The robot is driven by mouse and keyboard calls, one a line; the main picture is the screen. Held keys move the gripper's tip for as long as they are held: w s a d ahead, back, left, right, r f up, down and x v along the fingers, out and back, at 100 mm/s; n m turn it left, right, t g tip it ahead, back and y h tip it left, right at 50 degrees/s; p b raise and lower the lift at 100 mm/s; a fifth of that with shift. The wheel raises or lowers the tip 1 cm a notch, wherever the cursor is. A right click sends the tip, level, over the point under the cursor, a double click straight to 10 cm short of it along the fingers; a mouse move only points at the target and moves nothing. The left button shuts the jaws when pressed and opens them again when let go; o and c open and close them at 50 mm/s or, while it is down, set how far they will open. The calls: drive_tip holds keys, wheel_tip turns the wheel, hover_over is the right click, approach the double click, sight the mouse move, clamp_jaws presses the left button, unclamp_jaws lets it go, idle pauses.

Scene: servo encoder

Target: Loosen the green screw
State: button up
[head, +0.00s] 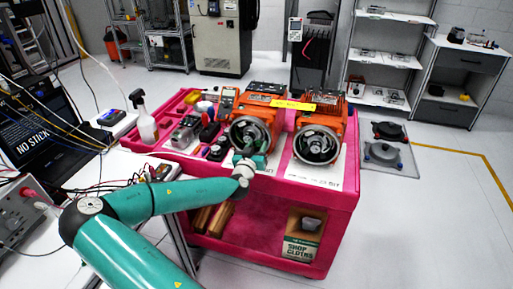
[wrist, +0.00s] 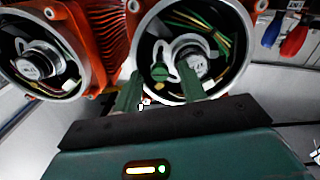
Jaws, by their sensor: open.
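The green screw (wrist: 160,72) shows in the wrist view beside a slotted metal bracket, inside the round open housing of an orange servo motor (wrist: 197,50). The silver encoder with a white label (wrist: 194,66) sits to its right, with green and yellow wires above. My gripper (wrist: 170,84) is open and empty. Its two green fingers stand apart in front of the lower housing rim, with the screw between them in the picture. Whether a finger touches the rim cannot be told. In the head view my gripper (head: 248,157) is at the left motor (head: 250,134); the screw cannot be made out there.
A second orange motor (head: 318,143) stands to the right on the pink cart (head: 347,198). Tools and small parts crowd the cart's left side. A spray bottle (head: 146,127) stands there.

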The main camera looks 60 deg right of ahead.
clamp_jaws()
drive_tip(key=shift+n, duration=0.4)
drive_tip(key=n, duration=0.3)
drive_tip(key=shift+n, duration=0.3)
drive_tip(key=n, duration=0.3)
drive_tip(key=shift+n, duration=0.3)
drive_tip(key=n, duration=0.4)
drive_tip(key=shift+n, duration=1.9)
